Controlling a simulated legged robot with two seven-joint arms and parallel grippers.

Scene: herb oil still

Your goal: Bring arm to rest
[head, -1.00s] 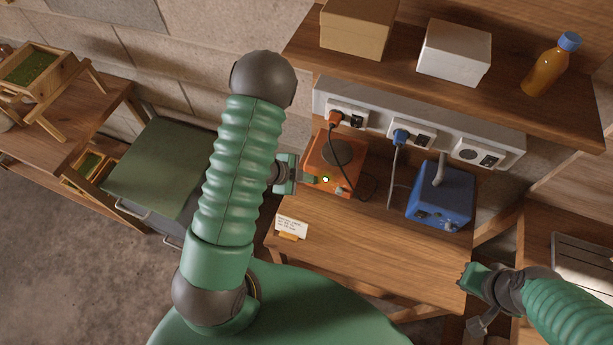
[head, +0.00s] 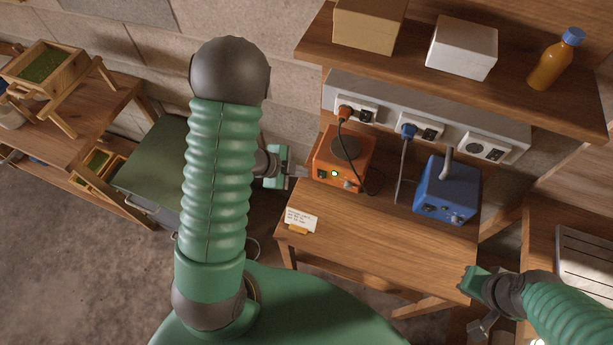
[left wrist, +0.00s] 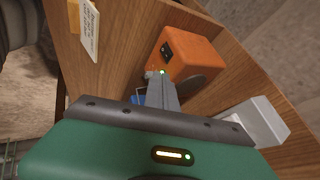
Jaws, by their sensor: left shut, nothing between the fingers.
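My left arm rises across the head view, and its gripper (head: 299,170) is beside the left side of the orange hotplate unit (head: 336,172). The gripper is shut and empty, a little apart from the unit as far as I can tell. In the left wrist view the shut fingers (left wrist: 162,92) point toward the orange unit (left wrist: 187,55), which has a lit green light. My right gripper (head: 466,283) is at the lower right, by the table's front right corner; whether its jaws are open is unclear.
The wooden table (head: 370,235) also bears a blue unit (head: 446,190) and a small card (head: 299,219). A power strip (head: 425,115) runs behind them. Above, a shelf (head: 400,70) holds boxes and an orange bottle (head: 556,62). A green-topped cabinet (head: 160,165) stands left.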

